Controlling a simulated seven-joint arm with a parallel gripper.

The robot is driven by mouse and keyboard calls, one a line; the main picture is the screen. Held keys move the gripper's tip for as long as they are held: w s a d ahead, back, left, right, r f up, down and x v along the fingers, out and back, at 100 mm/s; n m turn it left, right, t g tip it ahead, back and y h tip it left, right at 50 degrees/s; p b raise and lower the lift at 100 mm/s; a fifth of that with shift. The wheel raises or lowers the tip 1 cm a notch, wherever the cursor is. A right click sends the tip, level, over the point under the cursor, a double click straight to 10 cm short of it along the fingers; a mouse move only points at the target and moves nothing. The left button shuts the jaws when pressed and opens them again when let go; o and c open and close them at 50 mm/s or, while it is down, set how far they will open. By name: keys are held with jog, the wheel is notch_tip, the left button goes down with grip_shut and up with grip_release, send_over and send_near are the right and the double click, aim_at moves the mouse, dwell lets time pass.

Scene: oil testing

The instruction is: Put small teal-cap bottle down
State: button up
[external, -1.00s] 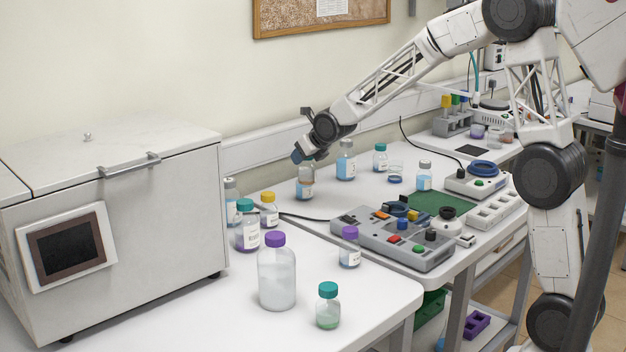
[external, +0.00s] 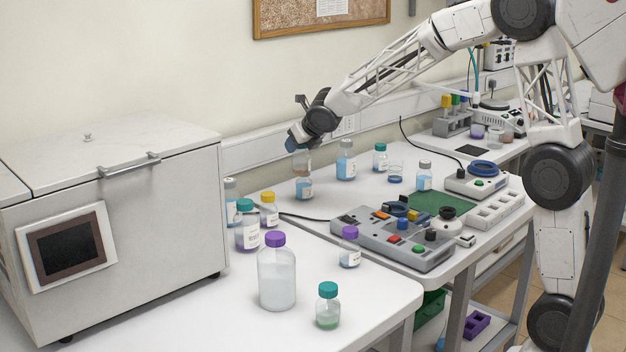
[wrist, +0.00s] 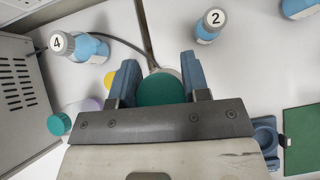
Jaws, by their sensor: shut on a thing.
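My gripper (external: 296,146) is shut on the small teal-cap bottle. In the wrist view the teal cap (wrist: 160,88) sits between the two blue fingers of my gripper (wrist: 160,82). In the external view the gripper hides the cap, and only a clear, brownish body (external: 302,160) shows below the fingers. It appears to be held up, above the back of the table. A bottle with blue liquid (external: 304,188) shows directly below it in the picture; I cannot tell how far apart in depth they are.
Bottles marked 4 (wrist: 85,48) and 2 (wrist: 208,28) stand near the gripper. A yellow-cap bottle (external: 269,209) and a larger teal-cap bottle (external: 247,226) stand beside the grey box (external: 130,220). A grey control panel (external: 385,238) lies to the right. Clear white tabletop (external: 215,310) lies in front.

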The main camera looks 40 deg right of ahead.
jog(key=s+a+r+m+g+h, duration=0.15)
jog(key=s+a+r, duration=0.35)
jog(key=r, duration=0.5)
jog(key=s+a+r+m+h, duration=0.25)
jog(key=a+r, duration=0.35)
jog(key=r, duration=0.4)
jog(key=s+a+r+m+g+h, duration=0.1)
jog(key=s+a+r+m, duration=0.2)
jog(key=s+a+r, duration=0.5)
jog(key=s+a+f+n+y, duration=0.3)
jog(key=a+f, duration=0.8)
jog(key=a, duration=0.4)
jog(key=s+a+f+n+y, duration=0.4)
jog(key=s+a+f+n, duration=0.2)
jog(key=a+f, duration=0.5)
jog(key=s+a+f+n+t+y, duration=0.1)
jog(key=s+a+f+n+y, duration=0.2)
jog(key=a+f, duration=0.8)
jog(key=s+a+n, duration=0.1)
jog(key=a+n, duration=0.1)
jog(key=a, duration=0.6)
jog(key=shift+s+a+f+y, duration=0.15)
jog(key=shift+s+f+y, duration=0.1)
jog(key=shift+f+y, duration=0.15)
jog(key=shift+f, duration=2.05)
